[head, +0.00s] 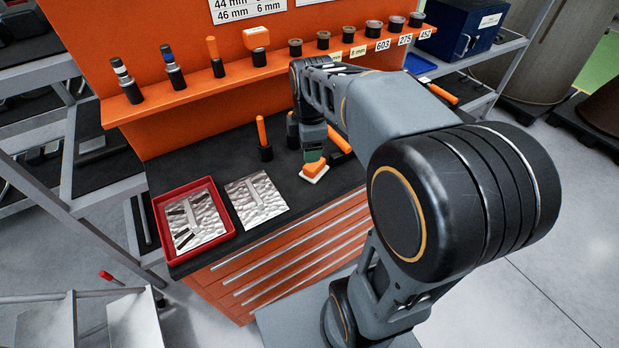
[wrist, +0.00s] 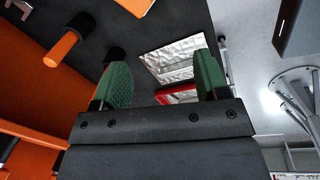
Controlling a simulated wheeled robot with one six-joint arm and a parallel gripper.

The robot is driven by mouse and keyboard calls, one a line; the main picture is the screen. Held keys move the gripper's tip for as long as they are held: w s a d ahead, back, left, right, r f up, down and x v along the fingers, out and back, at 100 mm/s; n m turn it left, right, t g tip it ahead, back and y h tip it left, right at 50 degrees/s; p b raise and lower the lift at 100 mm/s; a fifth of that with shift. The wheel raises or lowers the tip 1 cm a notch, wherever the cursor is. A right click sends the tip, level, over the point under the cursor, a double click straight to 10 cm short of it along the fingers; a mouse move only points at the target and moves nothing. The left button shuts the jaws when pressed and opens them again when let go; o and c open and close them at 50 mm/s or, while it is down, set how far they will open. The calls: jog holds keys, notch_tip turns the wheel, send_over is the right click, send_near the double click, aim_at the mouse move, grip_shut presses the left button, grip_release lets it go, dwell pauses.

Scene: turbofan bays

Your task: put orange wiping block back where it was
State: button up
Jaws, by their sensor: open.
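The orange wiping block (head: 314,167) has a pale base and sits on the dark worktop in the head view, just below my gripper (head: 313,152). The arm partly covers this area, and I cannot tell whether the fingers touch the block. In the wrist view my gripper (wrist: 162,82) is open, with green pads apart and nothing clearly held between them. An orange piece at the top edge of that view is cut off; I cannot tell if it is the block.
A red tray (head: 228,229) and a metal plate (head: 256,200) lie left on the worktop. An orange-handled tool (head: 261,132) stands upright behind. The orange shelf (head: 150,107) carries several tools and cups, and another orange block (head: 256,38). A blue box (head: 470,28) stands right.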

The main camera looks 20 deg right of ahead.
jog(key=s+a+f+m+t, duration=0.1)
jog(key=s+a+m, duration=0.4)
jog(key=s+m, duration=0.5)
jog(key=m+t, duration=0.1)
jog(key=m, duration=0.4)
jog(key=shift+s+f+t, duration=0.15)
jog(key=shift+s+t, duration=0.15)
